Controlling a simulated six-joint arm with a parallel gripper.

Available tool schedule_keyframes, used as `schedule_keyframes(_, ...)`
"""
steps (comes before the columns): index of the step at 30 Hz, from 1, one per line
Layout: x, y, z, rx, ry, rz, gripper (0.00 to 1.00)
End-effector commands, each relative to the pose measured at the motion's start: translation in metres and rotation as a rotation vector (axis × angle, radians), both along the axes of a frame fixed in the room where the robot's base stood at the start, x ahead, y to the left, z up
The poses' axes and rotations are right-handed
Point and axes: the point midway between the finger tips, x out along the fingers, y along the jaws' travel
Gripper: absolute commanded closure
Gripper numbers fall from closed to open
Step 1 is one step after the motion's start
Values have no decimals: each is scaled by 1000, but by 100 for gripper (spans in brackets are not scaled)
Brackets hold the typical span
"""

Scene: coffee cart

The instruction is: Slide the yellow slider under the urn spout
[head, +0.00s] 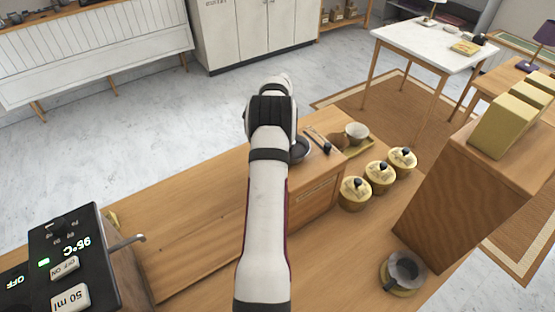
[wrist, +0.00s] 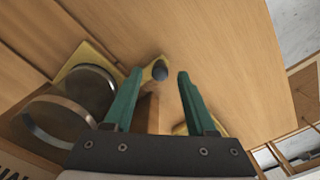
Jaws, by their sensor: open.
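In the wrist view, a small yellow piece with a dark rounded knob (wrist: 158,71) lies on the wood just past my fingertips; it looks like the yellow slider, but I cannot be sure. My gripper (wrist: 157,74) is open, its two green fingers apart with nothing held between them. In the head view, the urn (head: 68,260) stands at the lower left with a 95°C display. Its metal spout (head: 128,242) points right over the wooden counter. My arm hides the gripper and part of the counter in the head view.
A metal cup (wrist: 62,122) and another yellow piece are close left of my fingers. Yellow canisters (head: 355,193), a white cup (head: 357,132) and a dripper (head: 404,271) stand right of my arm. Bare counter (head: 190,225) lies between urn and arm.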

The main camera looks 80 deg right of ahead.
Motion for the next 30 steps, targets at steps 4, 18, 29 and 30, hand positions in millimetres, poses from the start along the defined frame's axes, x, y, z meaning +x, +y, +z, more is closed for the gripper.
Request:
schedule_keyframes(4, 0, 0, -21, 1, -1, 0, 43)
schedule_keyframes(18, 0, 0, -32, -1, -1, 1, 52)
schedule_keyframes(29, 0, 0, -32, 0, -1, 1, 100)
schedule_keyframes(30, 0, 0, -32, 0, -1, 1, 100)
